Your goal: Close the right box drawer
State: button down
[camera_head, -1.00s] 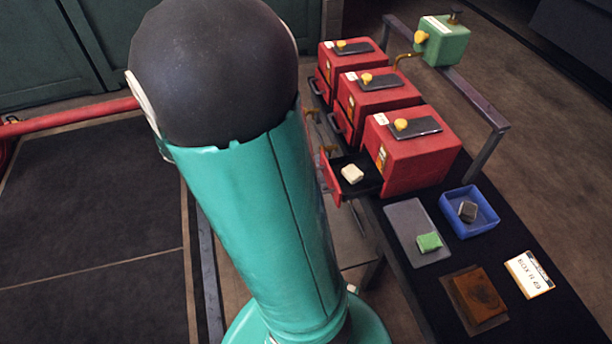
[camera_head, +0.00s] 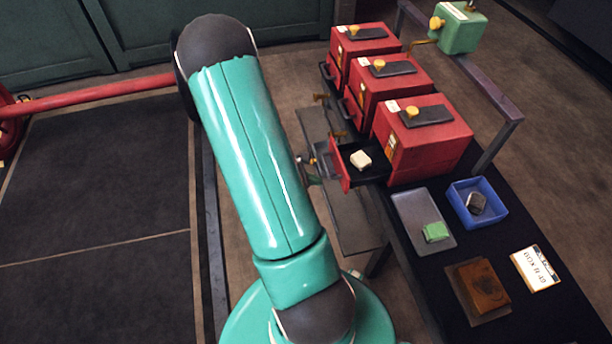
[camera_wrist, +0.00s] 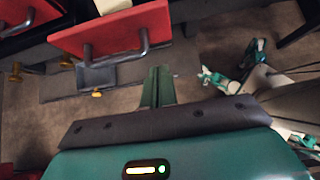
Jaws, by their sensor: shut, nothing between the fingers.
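The right red box (camera_head: 430,145) stands nearest on the table. Its drawer (camera_head: 375,174) is pulled out to the left, with a pale block (camera_head: 361,159) lying inside. In the wrist view the red drawer front (camera_wrist: 112,34) with its metal handle is at the upper left. My gripper (camera_wrist: 158,76) is shut and empty, below and to the right of that drawer front, with a gap between them in the picture. In the head view my gripper is mostly hidden by the arm, left of the drawer front.
Two more red boxes (camera_head: 392,90) stand behind the right one. A blue bin (camera_head: 492,217), a grey tray (camera_head: 407,212) with a green block (camera_head: 436,232), a brown block (camera_head: 483,286) and a white card (camera_head: 535,268) lie on the table's near part.

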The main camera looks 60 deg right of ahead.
aim_at(343, 184)
jog(key=s+d, duration=0.1)
jog(key=s+d+f, duration=0.2)
jog(key=s, duration=0.1)
jog(key=shift+d+f, duration=0.25)
jog(key=shift+d, duration=0.15)
jog(key=shift+s+d, duration=0.4)
jog(key=shift+d, duration=0.05)
